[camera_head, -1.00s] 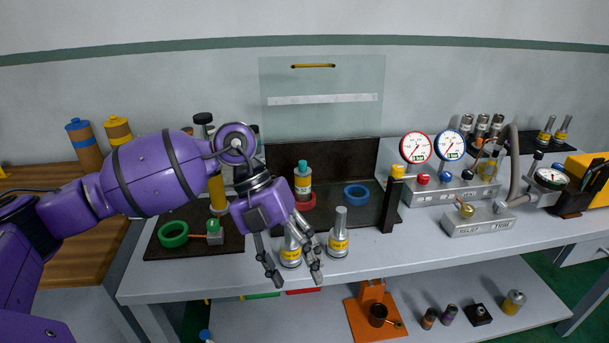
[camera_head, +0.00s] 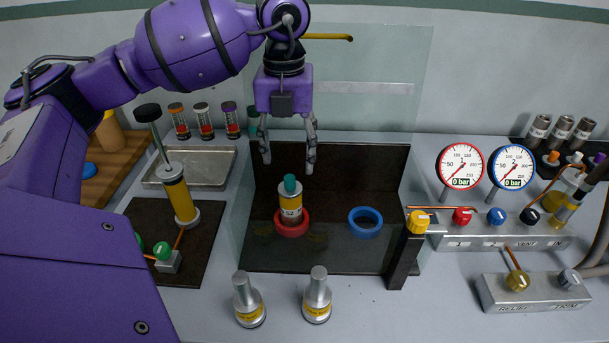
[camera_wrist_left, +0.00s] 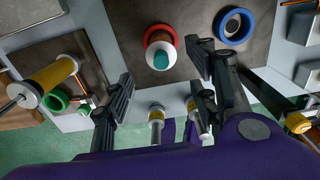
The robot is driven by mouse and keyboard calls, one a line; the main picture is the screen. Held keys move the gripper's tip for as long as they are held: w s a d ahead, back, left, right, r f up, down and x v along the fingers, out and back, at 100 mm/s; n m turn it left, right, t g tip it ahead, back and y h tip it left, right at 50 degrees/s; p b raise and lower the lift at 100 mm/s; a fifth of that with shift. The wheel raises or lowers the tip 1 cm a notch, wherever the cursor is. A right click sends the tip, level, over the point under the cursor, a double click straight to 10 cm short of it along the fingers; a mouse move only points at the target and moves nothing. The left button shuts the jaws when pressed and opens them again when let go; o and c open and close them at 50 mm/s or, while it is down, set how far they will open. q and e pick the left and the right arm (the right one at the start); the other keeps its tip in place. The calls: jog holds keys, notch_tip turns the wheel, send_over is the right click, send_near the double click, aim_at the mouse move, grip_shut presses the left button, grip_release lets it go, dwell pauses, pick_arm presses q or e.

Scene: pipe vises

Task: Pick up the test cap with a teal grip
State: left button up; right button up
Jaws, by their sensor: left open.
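A cylinder with a teal top, a pale body and a yellow label (camera_head: 290,202) stands upright in a red ring (camera_head: 292,229) on the dark mat. In the left wrist view its teal top (camera_wrist_left: 161,61) shows from above, inside the red ring. My left gripper (camera_head: 288,162) is open and empty, fingers pointing down, above and slightly behind the cylinder in the head view. No contact shows. Two silver stepped pieces with yellow labels (camera_head: 249,301) (camera_head: 317,296) stand in front of the mat. My right gripper is not in view.
A blue ring (camera_head: 365,222) lies empty on the mat's right. A black post with a yellow knob (camera_head: 405,255) and a gauge manifold (camera_head: 495,232) are at right. A yellow pump (camera_head: 180,200) stands at left.

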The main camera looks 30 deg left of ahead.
aim_at(287, 177)
pick_arm(q)
jog(key=shift+s+f, duration=0.25)
jog(key=shift+f, duration=0.2)
jog(key=shift+s+f, duration=0.2)
jog(key=shift+f, duration=0.55)
jog(key=f, duration=0.5)
jog(key=shift+w+a+p, duration=0.15)
jog(key=shift+w+p, duration=0.1)
jog(key=shift+p, duration=0.15)
jog(key=shift+r, duration=0.1)
jog(key=c, duration=1.1)
jog(key=shift+c, duration=0.7)
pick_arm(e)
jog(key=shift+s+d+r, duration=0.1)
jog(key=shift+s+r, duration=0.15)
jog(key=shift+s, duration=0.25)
pick_arm(q)
jog(key=shift+r, duration=0.1)
